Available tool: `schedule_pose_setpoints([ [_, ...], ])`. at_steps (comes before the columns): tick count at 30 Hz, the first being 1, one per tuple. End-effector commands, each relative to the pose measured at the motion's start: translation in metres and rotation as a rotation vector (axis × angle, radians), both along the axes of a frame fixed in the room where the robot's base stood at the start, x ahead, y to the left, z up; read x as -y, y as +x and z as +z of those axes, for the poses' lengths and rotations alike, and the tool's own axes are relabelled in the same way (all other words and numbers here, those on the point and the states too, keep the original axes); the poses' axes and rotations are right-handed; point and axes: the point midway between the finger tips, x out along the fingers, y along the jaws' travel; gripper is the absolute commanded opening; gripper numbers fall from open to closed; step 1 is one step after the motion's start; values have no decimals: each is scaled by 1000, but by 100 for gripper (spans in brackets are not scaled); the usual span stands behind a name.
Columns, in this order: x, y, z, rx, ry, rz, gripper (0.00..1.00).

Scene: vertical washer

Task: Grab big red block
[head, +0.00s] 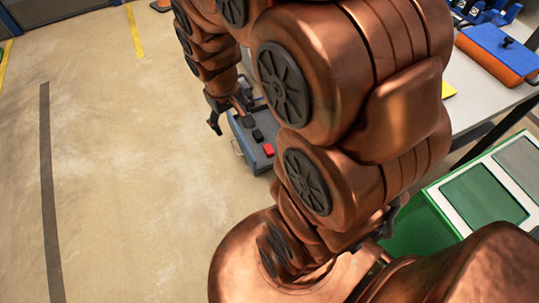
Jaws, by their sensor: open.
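A small red block-like piece (268,150) shows on top of a blue-grey box (246,148) on the floor, just left of my arm. I cannot tell whether it is a loose block or part of the box. A dark piece lies beside it on the box top. My gripper (229,112) is open, above the far left part of the box, with its dark fingers spread. I see nothing held between the fingers. My arm hides the right side of the box and much of the middle of the view.
A grey table (475,100) stands at the right, bearing a blue and orange-red object (497,52) and some blue items at its back. A green unit (425,220) with a white-framed top stands at the lower right. The floor at left is open.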

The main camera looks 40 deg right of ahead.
Motion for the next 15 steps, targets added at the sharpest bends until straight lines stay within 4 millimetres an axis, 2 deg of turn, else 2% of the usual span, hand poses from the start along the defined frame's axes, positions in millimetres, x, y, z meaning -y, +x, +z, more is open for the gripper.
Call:
schedule_pose_setpoints([
  [1,13,13,-25,15,-11,-9,76],
  [9,80,81,-111,133,-68,-22,76],
  [15,129,119,-180,219,-102,-22,76],
])
